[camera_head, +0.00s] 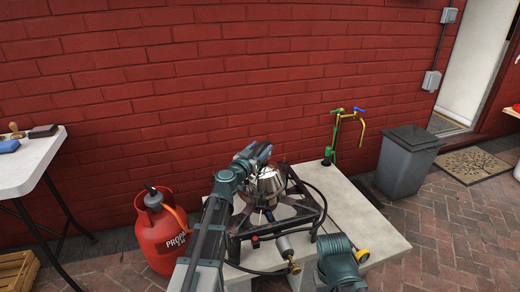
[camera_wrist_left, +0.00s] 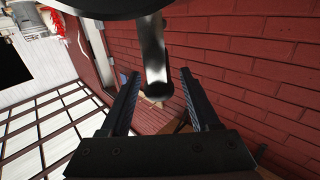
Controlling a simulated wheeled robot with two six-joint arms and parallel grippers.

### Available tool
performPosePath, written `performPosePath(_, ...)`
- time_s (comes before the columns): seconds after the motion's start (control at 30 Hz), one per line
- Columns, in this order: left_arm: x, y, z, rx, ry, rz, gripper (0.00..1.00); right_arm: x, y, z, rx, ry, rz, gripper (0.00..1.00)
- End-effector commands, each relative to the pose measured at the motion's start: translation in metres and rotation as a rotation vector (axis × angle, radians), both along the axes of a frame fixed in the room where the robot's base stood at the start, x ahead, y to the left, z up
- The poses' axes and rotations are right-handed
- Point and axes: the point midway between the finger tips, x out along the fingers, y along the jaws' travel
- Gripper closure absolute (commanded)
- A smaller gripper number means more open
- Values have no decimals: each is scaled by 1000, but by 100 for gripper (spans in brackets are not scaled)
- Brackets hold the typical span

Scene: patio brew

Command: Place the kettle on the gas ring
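The shiny metal kettle (camera_head: 268,184) shows in the head view over the middle of the gas ring (camera_head: 305,216), a dark frame with a burner. It looks upright and seated there, but the arm hides part of it and its base contact is not clear. My left gripper (camera_head: 259,152) is at the kettle's top. In the left wrist view the two fingers (camera_wrist_left: 160,88) stand apart on either side of the kettle's dark handle (camera_wrist_left: 154,60), with gaps visible on both sides. The dark kettle body shows at the top edge there. My right gripper is out of view.
The gas ring stands on a pale slab table (camera_head: 375,235). A red propane bottle (camera_head: 160,240) stands to its left, with a hose. A green and yellow tap (camera_head: 340,130) rises behind. A grey bin (camera_head: 408,165) stands right. A white table (camera_head: 35,160) is far left.

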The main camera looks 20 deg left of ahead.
Motion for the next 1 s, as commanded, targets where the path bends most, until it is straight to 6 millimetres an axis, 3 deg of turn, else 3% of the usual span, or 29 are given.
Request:
performPosePath(0.2, -2, 0, 4, 0, 0, 0, 38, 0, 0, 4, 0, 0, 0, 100)
performPosePath(0.7, -96, 17, 2, 0, 0, 1, 38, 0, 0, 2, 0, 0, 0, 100)
performPosePath(1.0, -118, 22, 2, 0, 0, 0, 38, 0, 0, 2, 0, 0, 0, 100)
